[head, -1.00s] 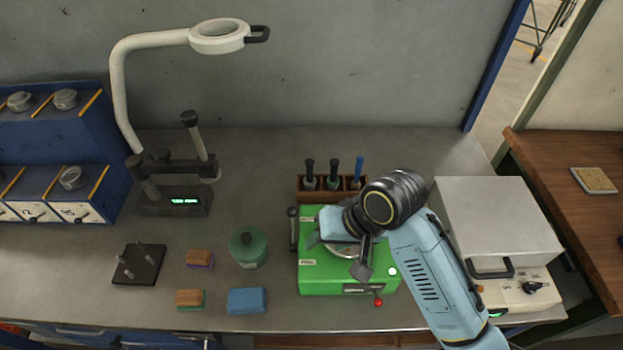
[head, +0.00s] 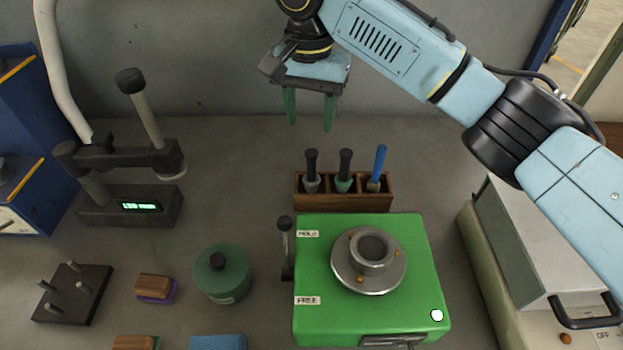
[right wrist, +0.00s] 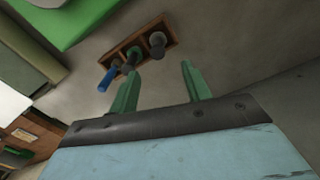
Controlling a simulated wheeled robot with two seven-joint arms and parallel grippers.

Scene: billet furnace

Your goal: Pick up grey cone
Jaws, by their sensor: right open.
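A wooden rack (head: 345,200) holds three handled pieces in a row. The left one, the grey cone (head: 312,183), has a black handle and stands upright in its slot. Beside it are a green piece (head: 344,182) with a black handle and a piece with a blue handle (head: 379,165). My right gripper (head: 310,126) is open and empty, green fingers pointing down, above the rack's left end. In the right wrist view the rack lies ahead of the fingers (right wrist: 158,70), with the grey cone (right wrist: 157,44) at its right end. My left gripper is not in view.
A green box (head: 320,275) with a round metal fixture (head: 369,260) stands in front of the rack. A thin dark lever (head: 286,245) stands at its left. A green canister (head: 222,273) and a gauge stand (head: 130,207) are further left; a grey-lidded unit (head: 540,235) is right.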

